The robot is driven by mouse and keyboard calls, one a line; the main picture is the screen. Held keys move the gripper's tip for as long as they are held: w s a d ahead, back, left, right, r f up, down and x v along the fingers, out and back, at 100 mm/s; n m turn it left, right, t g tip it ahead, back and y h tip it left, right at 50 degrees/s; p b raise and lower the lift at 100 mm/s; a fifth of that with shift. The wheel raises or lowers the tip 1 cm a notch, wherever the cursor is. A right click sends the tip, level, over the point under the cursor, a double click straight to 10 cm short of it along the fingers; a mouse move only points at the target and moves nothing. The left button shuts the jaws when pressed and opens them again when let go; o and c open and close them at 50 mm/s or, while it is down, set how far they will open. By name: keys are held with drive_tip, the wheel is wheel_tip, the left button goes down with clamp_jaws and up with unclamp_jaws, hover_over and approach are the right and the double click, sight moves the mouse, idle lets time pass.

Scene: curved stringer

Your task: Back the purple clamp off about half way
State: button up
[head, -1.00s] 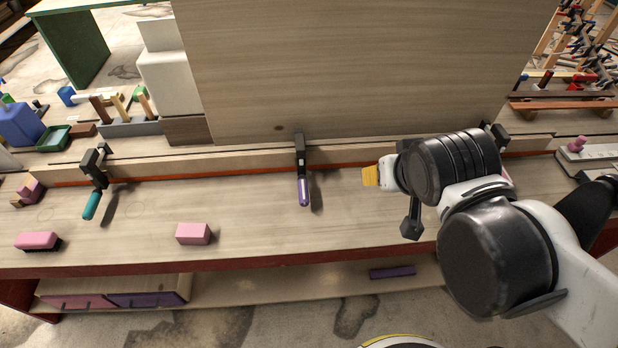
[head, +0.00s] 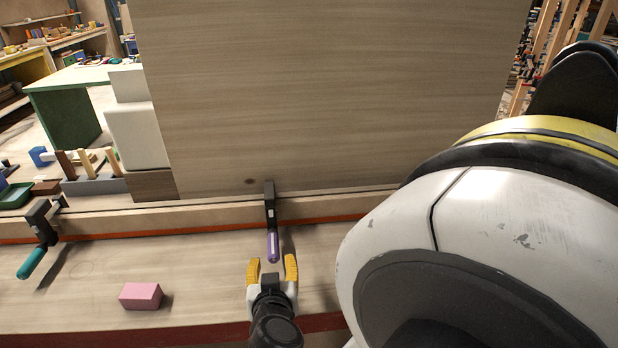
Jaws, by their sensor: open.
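The purple clamp (head: 272,246) is in the middle of the head view. Its dark bar sits on the wooden strip at the foot of the tall board, and its purple handle hangs down toward the bench front. My gripper (head: 273,268) is open, with its yellow fingertips on either side of the lower end of the purple handle. The fingers look apart from the handle. I cannot tell how far the handle reaches in between them in depth.
A teal-handled clamp (head: 34,258) sits on the strip at left. A pink block (head: 141,296) lies on the bench left of my gripper. The tall wooden board (head: 330,90) stands behind the clamp. My arm hides the right side of the bench.

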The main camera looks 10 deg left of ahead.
sight(273, 251)
drive_tip(key=b+x, duration=0.2)
drive_tip(key=x, duration=0.6)
drive_tip(key=shift+f, duration=0.15)
drive_tip(key=shift+w+a+f, duration=0.15)
drive_tip(key=shift+w, duration=0.4)
clamp_jaws()
